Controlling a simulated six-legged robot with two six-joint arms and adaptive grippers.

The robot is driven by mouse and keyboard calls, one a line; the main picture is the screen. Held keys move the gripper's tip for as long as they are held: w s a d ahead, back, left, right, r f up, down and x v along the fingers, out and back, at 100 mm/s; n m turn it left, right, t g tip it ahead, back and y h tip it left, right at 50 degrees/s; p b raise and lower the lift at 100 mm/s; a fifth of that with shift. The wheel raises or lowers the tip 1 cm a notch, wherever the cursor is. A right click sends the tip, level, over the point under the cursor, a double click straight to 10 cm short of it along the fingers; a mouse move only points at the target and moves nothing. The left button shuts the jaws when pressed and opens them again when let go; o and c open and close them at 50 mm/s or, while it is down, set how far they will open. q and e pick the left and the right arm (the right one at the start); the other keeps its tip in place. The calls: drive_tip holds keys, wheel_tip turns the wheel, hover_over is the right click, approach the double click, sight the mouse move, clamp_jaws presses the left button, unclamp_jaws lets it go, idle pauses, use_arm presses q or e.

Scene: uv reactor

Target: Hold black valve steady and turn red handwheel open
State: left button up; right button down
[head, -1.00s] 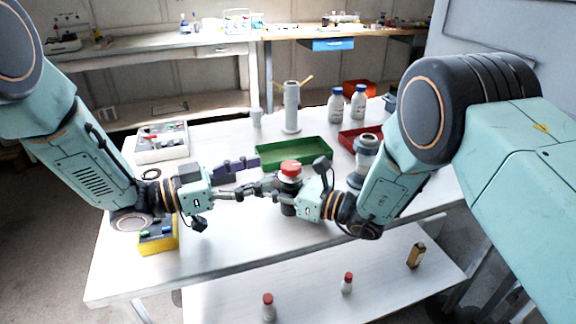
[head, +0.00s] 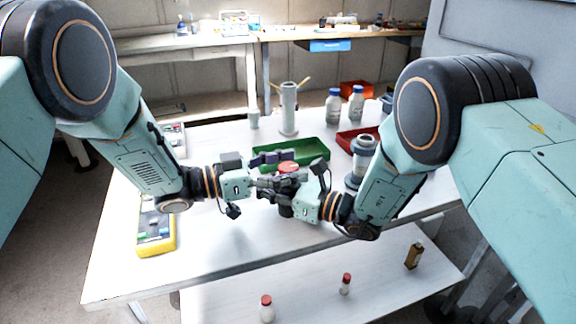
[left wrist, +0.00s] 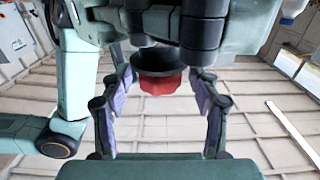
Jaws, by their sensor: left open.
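The black valve (head: 285,211) is upright above the near middle of the white table, with the red handwheel (head: 288,167) on top. My right gripper (head: 287,197) is shut around the valve's dark body from the right; its own fingers partly hide the body. My left gripper (head: 279,183) comes in from the left at handwheel height and is open. In the left wrist view the red handwheel (left wrist: 159,83) lies between the two spread fingers, with a gap on each side. The black valve's collar (left wrist: 155,59) shows just above the wheel there.
A grey cylinder on a stand (head: 289,110), white bottles (head: 334,107) and a red tray (head: 345,138) stand farther back. A yellow case (head: 157,240) lies at left. The front left tabletop is clear.

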use_arm(q)
drive_tip(key=shift+c, duration=0.2)
drive_tip(key=c, duration=1.2)
drive_tip(key=shift+o, duration=0.2)
drive_tip(key=shift+t, duration=0.3)
drive_tip(key=n+t+y, duration=0.1)
drive_tip(key=n+t, duration=0.1)
drive_tip(key=t, duration=0.1)
drive_tip(key=shift+s+d+n+y, duration=0.1)
drive_tip(key=shift+d+n+y, duration=0.05)
drive_tip(key=shift+n+y, duration=0.2)
drive_tip(key=shift+n+t+y, duration=0.95)
drive_tip(key=shift+t, duration=0.35)
